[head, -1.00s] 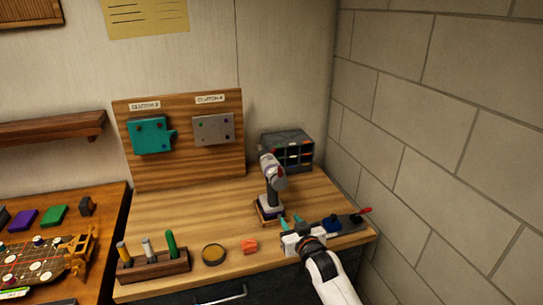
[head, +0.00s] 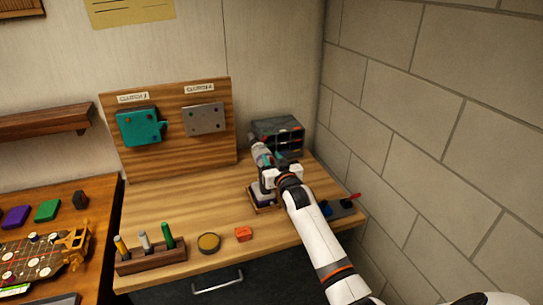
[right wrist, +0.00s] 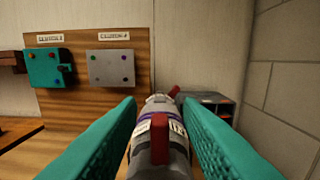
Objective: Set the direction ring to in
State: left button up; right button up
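The grey power drill (head: 259,153) stands upright in its holder on the right side of the wooden bench, partly hidden by my right gripper (head: 280,160). In the right wrist view the drill (right wrist: 150,108) lies between my two teal fingers, seen end-on. It has a purple band, a white marked label and a red piece on top (right wrist: 160,135). I cannot tell which part is the direction ring or how it is set. My right gripper is open, with a visible gap between each finger and the drill. My left gripper is not in view.
A dark drawer organiser (head: 277,135) stands behind the drill. A wooden board (head: 180,150) with teal and grey plates is at the back. A brick wall (head: 430,130) bounds the right.

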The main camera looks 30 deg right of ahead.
jog(key=shift+w+d, duration=0.1)
jog(key=shift+w, duration=0.4)
grip_shut()
